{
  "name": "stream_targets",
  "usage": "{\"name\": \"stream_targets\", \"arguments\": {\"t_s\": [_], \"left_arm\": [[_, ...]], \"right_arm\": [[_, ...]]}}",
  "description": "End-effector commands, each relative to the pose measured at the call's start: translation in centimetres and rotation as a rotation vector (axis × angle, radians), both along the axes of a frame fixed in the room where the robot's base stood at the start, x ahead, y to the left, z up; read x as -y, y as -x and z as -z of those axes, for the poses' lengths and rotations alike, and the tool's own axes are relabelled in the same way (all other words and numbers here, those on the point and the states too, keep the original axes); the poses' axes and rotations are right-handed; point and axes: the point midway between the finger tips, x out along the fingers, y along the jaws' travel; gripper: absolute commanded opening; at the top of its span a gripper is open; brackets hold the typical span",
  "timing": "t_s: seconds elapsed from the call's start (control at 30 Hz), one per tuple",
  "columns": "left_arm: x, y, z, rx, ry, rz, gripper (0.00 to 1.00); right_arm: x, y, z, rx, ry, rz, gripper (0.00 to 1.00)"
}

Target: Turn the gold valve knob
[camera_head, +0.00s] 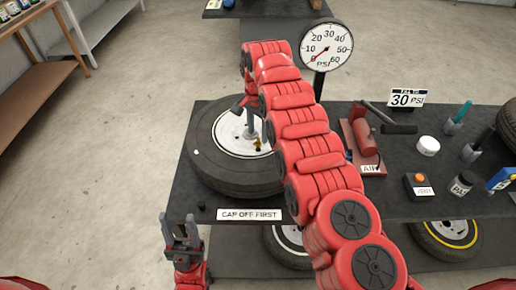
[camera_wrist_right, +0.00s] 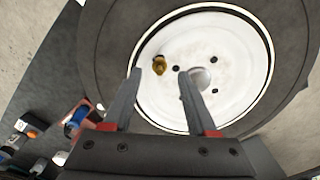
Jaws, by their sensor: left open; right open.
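The gold valve knob (camera_wrist_right: 159,65) sits on the white rim (camera_wrist_right: 220,70) of a tyre (camera_head: 207,158) lying flat on the dark bench. It also shows, small, in the head view (camera_head: 258,145). My right gripper (camera_wrist_right: 160,76) is open above the wheel. In the right wrist view the knob appears between its fingertips, slightly past them, with no contact visible. In the head view my right arm hides part of the wheel. My left gripper (camera_head: 182,232) is open and empty, in front of the bench's near left edge.
A small black piece (camera_head: 201,206) lies by the "CAP OFF FIRST" sign (camera_head: 249,214). A round pressure gauge (camera_head: 326,46) stands behind my right arm. A red pump (camera_head: 363,138), white cup (camera_head: 428,146) and button box (camera_head: 420,185) occupy the bench's right side.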

Motion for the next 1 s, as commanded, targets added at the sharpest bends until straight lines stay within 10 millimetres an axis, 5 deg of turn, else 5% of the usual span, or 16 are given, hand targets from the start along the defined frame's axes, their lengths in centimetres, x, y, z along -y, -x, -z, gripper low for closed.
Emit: {"name": "stream_targets", "arguments": {"t_s": [0.2,0.47,0.8,1.0], "left_arm": [[0.0,0.0,-1.1,0.000,0.000,0.000,0.50],[0.0,0.0,-1.0,0.000,0.000,0.000,0.50],[0.0,0.0,-1.0,0.000,0.000,0.000,0.50],[0.0,0.0,-1.0,0.000,0.000,0.000,0.50]], "right_arm": [[0.1,0.0,2.8,-0.004,0.002,0.001,0.58],[0.1,0.0,3.3,0.001,0.001,0.001,0.58],[0.1,-0.1,3.3,0.001,0.001,0.001,0.00],[0.1,-0.1,3.3,0.001,0.001,0.001,0.00]]}}
